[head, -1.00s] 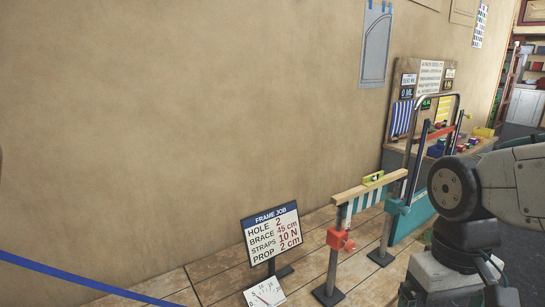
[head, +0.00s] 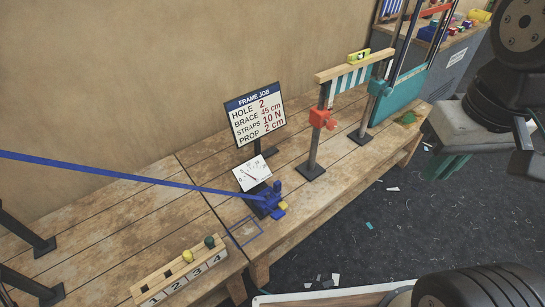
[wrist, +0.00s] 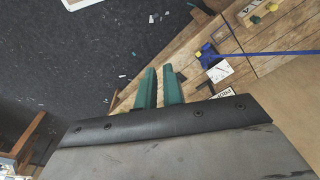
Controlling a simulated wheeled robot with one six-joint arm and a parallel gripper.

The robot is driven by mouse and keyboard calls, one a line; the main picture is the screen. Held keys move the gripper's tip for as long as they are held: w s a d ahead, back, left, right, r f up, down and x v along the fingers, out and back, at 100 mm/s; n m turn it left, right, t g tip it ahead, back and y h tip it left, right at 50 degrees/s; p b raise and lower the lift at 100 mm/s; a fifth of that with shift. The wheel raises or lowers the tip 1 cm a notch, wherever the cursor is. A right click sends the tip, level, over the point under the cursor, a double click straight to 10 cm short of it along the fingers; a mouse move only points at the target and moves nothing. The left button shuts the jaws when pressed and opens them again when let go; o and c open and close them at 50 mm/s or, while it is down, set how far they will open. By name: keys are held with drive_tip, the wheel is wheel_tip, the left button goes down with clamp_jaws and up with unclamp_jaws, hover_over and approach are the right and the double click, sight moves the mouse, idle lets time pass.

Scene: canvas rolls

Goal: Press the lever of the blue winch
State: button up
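The blue winch (head: 268,199) stands on the wooden bench near its front edge, with a blue strap (head: 120,173) running from it to the left. A small yellow part (head: 282,206) shows at its front right; I cannot tell for sure whether this is the lever. The winch also shows in the wrist view (wrist: 207,55), ahead and to the right of my fingers. My gripper (wrist: 160,70) has two green fingers with a narrow gap and nothing between them. It is well apart from the winch, also seen at the right of the head view (head: 447,168).
A white gauge (head: 252,173) and the "FRAME JOB" sign (head: 256,118) stand behind the winch. Right of them are a post with a red clamp (head: 322,118) and a beam (head: 355,66). A numbered block (head: 180,277) lies front left. The floor (head: 400,215) before the bench is mostly open.

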drive_tip(key=shift+w+a+f, duration=0.1)
drive_tip(key=shift+a+f, duration=0.1)
drive_tip(key=shift+f, duration=0.05)
clamp_jaws()
drive_tip(key=w+a+f+n, duration=0.2)
drive_tip(key=w+a+f, duration=0.5)
drive_tip(key=f, duration=0.3)
drive_tip(key=w+a+f+n, duration=0.2)
drive_tip(key=w+a+f, duration=0.5)
drive_tip(key=w+f, duration=0.2)
drive_tip(key=w+a+f+n, duration=0.2)
drive_tip(key=w+a+f, duration=0.5)
drive_tip(key=f, duration=0.6)
drive_tip(key=shift+w+a+n+g, duration=0.3)
drive_tip(key=shift+w+n+g, duration=0.1)
drive_tip(key=shift+w, duration=0.7)
